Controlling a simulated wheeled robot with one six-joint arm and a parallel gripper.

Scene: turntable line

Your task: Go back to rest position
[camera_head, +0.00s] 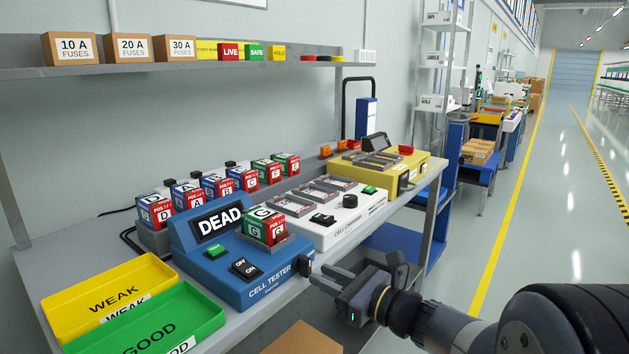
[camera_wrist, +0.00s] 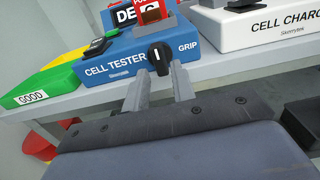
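My gripper (camera_head: 318,274) is open and empty at the front right of the blue cell tester (camera_head: 228,277), above the bench's front edge. Its fingers point at the tester's black grip knob (camera_head: 304,265). In the wrist view my gripper (camera_wrist: 160,76) has its two fingers apart, with the knob (camera_wrist: 159,58) just beyond and between the tips; I cannot tell whether they touch it. The tester's display (camera_head: 217,224) reads DEAD. A red, white and green cell marked G (camera_head: 264,227) sits upright in the tester's cradle.
Yellow WEAK (camera_head: 70,303) and green GOOD (camera_head: 205,318) trays lie at the front left. Several marked cells (camera_head: 212,184) stand in a rack behind. The white cell charger (camera_head: 338,228) and a yellow device (camera_head: 416,170) stand to the right. A cardboard box (camera_head: 302,338) is below the bench edge.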

